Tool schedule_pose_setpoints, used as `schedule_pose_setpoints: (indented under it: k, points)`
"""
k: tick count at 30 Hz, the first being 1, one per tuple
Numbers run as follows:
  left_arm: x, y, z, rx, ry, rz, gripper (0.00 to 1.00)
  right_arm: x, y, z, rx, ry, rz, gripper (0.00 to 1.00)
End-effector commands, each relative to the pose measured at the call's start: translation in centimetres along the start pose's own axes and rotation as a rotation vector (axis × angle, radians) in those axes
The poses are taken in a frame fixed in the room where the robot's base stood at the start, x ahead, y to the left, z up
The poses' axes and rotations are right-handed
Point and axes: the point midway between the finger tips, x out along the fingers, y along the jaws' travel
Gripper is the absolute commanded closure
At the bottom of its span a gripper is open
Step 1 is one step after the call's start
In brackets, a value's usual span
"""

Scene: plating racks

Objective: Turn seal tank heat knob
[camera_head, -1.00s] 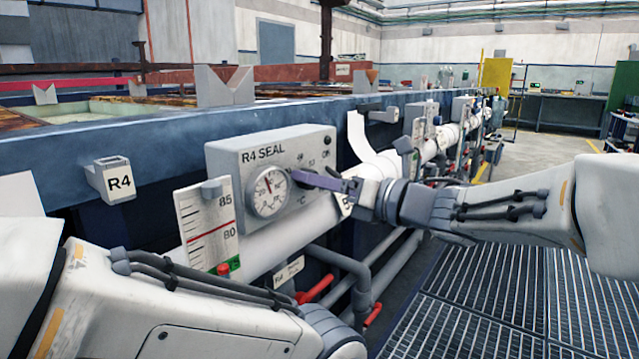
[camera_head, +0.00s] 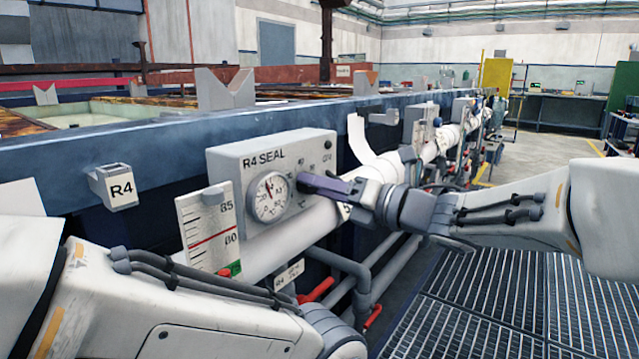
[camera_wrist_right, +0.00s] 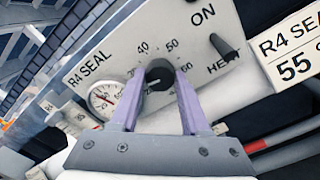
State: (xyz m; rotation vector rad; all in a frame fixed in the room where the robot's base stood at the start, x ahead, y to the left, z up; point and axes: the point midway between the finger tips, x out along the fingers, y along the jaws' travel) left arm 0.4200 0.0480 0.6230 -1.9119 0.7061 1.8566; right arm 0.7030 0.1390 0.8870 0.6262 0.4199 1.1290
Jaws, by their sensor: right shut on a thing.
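The grey R4 SEAL box (camera_head: 235,160) is fixed to the front of the tank line, with a round white dial gauge (camera_head: 270,197) on its face. In the right wrist view, a dark round knob (camera_wrist_right: 159,74) sits on the box (camera_wrist_right: 115,62), with printed numbers around it. My right gripper (camera_head: 306,182) reaches in from the right. Its purple fingers (camera_wrist_right: 160,84) are shut on the knob from both sides; in the head view they hide most of it. My left arm crosses the lower left, and its gripper is out of view.
A dark switch (camera_wrist_right: 223,47) marked ON and HEAT is beside the knob. A label reading R4 SEAL 55 (camera_wrist_right: 292,60) is to its right. A level scale (camera_head: 207,232) stands left of the gauge. Pipes with red handles (camera_head: 317,290) run below. Grating floor (camera_head: 490,300) lies at right.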

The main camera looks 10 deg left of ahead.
Motion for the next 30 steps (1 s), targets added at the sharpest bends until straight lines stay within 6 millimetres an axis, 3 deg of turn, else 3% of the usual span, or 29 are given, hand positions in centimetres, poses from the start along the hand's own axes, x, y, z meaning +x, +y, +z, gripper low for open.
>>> schedule_pose_setpoints:
  k: [30]
  points:
    - [-6.6,0.5,-0.3,0.000,0.000,0.000,1.00,-0.1,0.1,0.3,0.969,-0.001,-0.003,1.00]
